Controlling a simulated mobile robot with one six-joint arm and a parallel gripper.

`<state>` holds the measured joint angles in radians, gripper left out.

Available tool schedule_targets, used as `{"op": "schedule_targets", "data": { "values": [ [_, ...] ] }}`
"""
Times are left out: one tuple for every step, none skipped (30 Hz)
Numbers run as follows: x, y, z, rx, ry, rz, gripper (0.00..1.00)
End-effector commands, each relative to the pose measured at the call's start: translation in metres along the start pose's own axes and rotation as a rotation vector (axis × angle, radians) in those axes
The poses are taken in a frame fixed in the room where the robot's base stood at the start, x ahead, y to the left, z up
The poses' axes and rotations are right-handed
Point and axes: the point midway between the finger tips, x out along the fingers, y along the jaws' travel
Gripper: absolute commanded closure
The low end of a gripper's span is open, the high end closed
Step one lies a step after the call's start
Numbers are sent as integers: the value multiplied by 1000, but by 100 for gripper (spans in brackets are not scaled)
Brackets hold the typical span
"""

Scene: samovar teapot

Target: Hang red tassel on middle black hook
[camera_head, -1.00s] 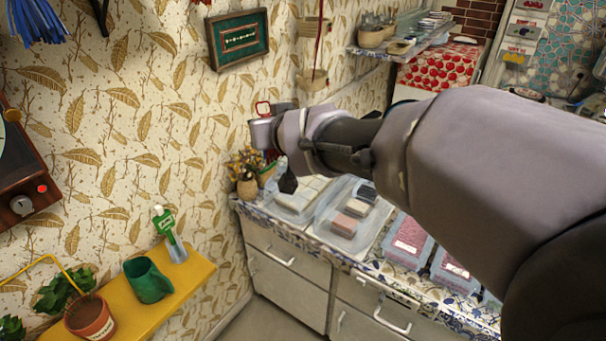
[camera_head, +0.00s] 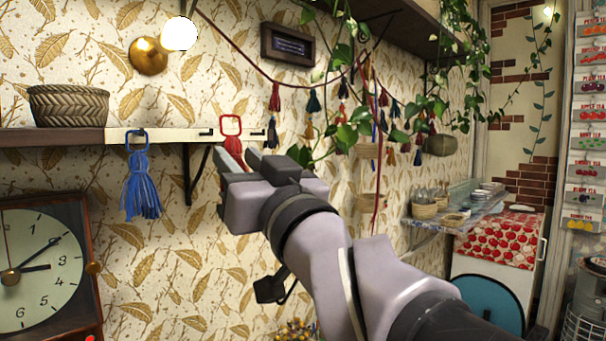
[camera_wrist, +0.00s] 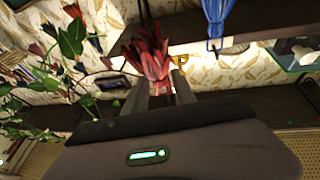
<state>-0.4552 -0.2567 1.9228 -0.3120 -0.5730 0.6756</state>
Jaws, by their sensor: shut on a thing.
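The red tassel (camera_head: 231,126) is held in my gripper (camera_head: 240,160), its square red loop standing up above the fingers. In the wrist view its red strands (camera_wrist: 150,52) fan out at the fingertips of my gripper (camera_wrist: 160,88). The middle black hook (camera_head: 205,132) is on a white strip (camera_head: 175,135) along the shelf edge. In the head view the loop appears just right of that hook; whether they touch cannot be told. A blue tassel (camera_head: 140,185) hangs from the left hook, and it also shows in the wrist view (camera_wrist: 217,18). Another hook (camera_head: 257,132) is right of the loop.
A woven basket (camera_head: 68,106) stands on the shelf. A black bracket (camera_head: 196,175) is below it. A clock (camera_head: 45,260) is at lower left. A garland of small tassels and trailing leaves (camera_head: 345,135) hangs to the right of my gripper.

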Motion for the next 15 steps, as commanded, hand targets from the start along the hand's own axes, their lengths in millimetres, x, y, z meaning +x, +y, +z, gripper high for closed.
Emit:
{"op": "schedule_targets", "data": {
  "values": [
    [4,-1,3,2,-1,0,100],
    [6,-1,4,2,-1,0,100],
    [9,-2,6,1,-2,0,100],
    [12,-2,7,1,-2,0,100],
    [14,-2,8,2,-2,1,100],
    [17,-3,9,1,-2,0,100],
    [19,-3,10,1,-2,0,100],
    [21,-4,11,2,-2,0,100],
    [24,-4,13,2,-2,1,100],
    [27,-4,14,1,-2,1,100],
    [29,-5,15,1,-2,1,100],
    [32,-5,16,1,-3,1,100],
    [34,-6,17,2,-3,1,100],
    [37,-6,18,1,-3,1,100],
    [40,-7,19,1,-3,1,100]
  ]
}}
